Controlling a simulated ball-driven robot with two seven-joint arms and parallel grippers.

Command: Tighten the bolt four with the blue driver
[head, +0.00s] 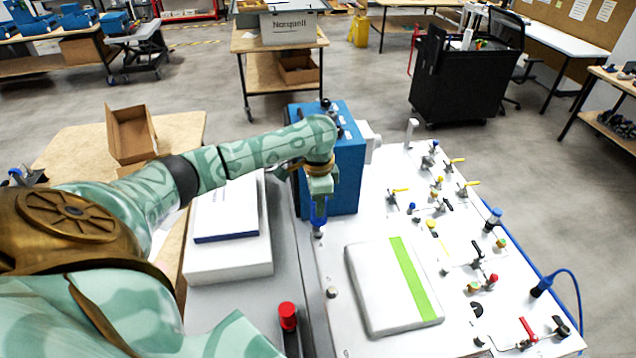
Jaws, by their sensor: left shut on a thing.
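My left arm reaches in from the left, and its gripper (320,190) points down near the left edge of the white panel. It is shut on the blue driver (318,214), which stands about upright below the fingers. The driver's lower end is at a small metal bolt (318,234) on the panel edge; I cannot tell whether they touch. Another bolt (331,292) sits nearer along the same edge. No number shows, so I cannot tell which is bolt four. My right gripper is not in view.
The white panel (460,325) carries several valves and coloured knobs on its right half. A white box with a green stripe (395,285) lies on it. A blue box unit (345,180) stands just behind the gripper. A red-capped post (288,316) stands near the front.

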